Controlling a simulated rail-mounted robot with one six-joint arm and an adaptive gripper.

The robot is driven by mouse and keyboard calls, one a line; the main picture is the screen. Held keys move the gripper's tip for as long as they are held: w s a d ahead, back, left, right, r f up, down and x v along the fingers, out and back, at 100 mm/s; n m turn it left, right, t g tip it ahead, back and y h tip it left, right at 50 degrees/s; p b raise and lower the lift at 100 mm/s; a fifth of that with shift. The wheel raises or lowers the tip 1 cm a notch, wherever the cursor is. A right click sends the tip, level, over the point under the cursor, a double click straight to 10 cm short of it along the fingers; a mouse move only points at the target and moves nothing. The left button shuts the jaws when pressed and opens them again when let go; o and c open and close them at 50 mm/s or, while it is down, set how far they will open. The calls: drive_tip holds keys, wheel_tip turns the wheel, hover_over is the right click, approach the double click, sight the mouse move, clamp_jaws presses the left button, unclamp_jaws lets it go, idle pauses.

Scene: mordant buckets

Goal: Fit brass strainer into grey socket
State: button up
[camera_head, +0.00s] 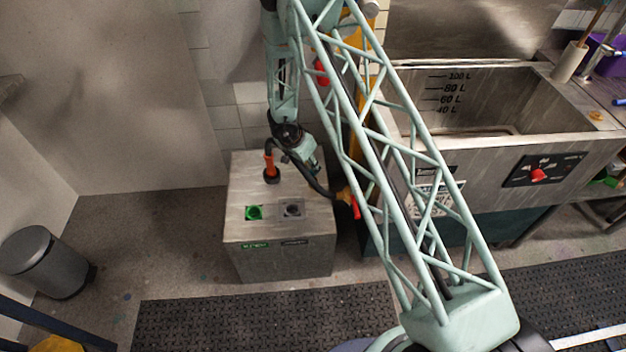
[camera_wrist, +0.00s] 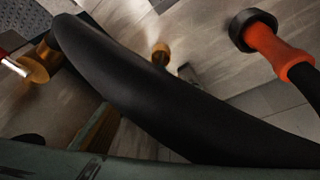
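The grey socket (camera_head: 292,210) is a dark square recess on top of the metal box, right of the green socket (camera_head: 254,213). My gripper (camera_head: 310,168) is above the back right of the box; its fingers are not clear, so I cannot tell whether it is open or shut. I cannot identify the brass strainer for certain. A small brass-coloured piece (camera_head: 597,116) lies on the tank's right rim. The wrist view shows a brass fitting (camera_wrist: 32,68) at the left and a small brass knob (camera_wrist: 160,54) near the top middle.
An orange-handled plug (camera_head: 271,165) stands on the metal box (camera_head: 246,188). Its black hose (camera_head: 310,178) loops past my gripper toward a brass fitting with a red handle (camera_head: 348,198) beside the tank (camera_head: 480,149). A bin (camera_head: 42,263) stands left on open floor.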

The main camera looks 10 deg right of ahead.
sight(313, 178)
drive_tip(key=shift+b+x, duration=1.3)
drive_tip(key=shift+x, duration=1.3)
drive_tip(key=shift+s, duration=0.1)
clamp_jaws()
